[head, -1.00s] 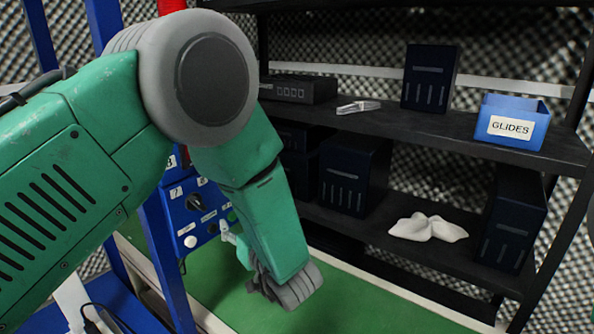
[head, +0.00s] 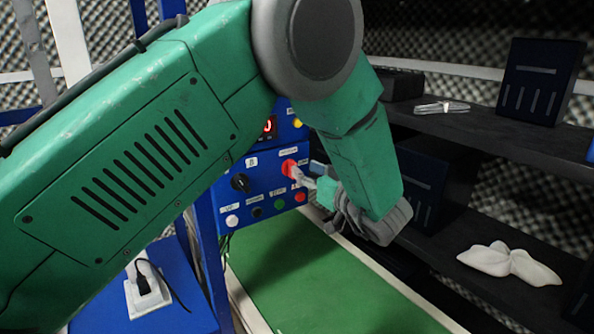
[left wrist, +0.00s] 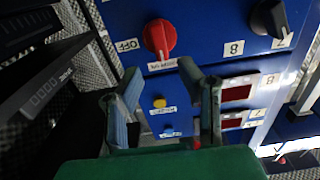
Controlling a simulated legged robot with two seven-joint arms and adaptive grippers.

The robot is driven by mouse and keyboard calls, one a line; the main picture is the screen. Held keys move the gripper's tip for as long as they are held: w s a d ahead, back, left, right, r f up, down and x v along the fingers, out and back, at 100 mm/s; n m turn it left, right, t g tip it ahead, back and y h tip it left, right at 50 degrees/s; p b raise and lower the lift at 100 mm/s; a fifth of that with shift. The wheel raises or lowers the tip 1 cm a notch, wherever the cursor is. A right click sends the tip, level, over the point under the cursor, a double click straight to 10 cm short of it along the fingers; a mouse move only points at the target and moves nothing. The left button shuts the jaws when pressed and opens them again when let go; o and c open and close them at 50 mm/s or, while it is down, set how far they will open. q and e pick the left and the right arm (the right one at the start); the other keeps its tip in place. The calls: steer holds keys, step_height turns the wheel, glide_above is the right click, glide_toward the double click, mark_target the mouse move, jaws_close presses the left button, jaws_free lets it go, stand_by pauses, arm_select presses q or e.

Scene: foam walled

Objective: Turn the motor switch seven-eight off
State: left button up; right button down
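A blue control panel (head: 262,163) stands left of my left gripper in the head view. It carries a red rotary knob (head: 289,167), also large in the left wrist view (left wrist: 160,37) with an OFF label (left wrist: 127,45) beside it. A small label by the red knob is too small to read surely. A black rotary knob (head: 240,182) sits beside it, with 7 and 8 labels near it in the left wrist view (left wrist: 270,18). My left gripper (left wrist: 160,72) is open and empty, its fingertips just short of the red knob. My right gripper is out of view.
Several small buttons, a yellow one (left wrist: 160,103) and red displays (left wrist: 236,94) are on the panel. A green belt (head: 315,275) runs below. Dark shelves (head: 470,135) with a white cloth-like item (head: 508,263) stand to the right.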

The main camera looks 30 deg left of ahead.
mark_target(296, 164)
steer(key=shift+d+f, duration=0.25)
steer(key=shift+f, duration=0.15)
arm_select(q)
steer(key=x, duration=0.5)
steer(key=shift+s+a+f+b, duration=0.15)
steer(key=shift+s+b, duration=0.05)
steer(key=shift+b, duration=0.15)
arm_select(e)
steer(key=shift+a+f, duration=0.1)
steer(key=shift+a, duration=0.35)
arm_select(q)
steer(key=shift+a, duration=0.15)
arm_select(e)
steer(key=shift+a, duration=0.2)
arm_select(q)
steer(key=shift+d, duration=0.55)
jaws_close()
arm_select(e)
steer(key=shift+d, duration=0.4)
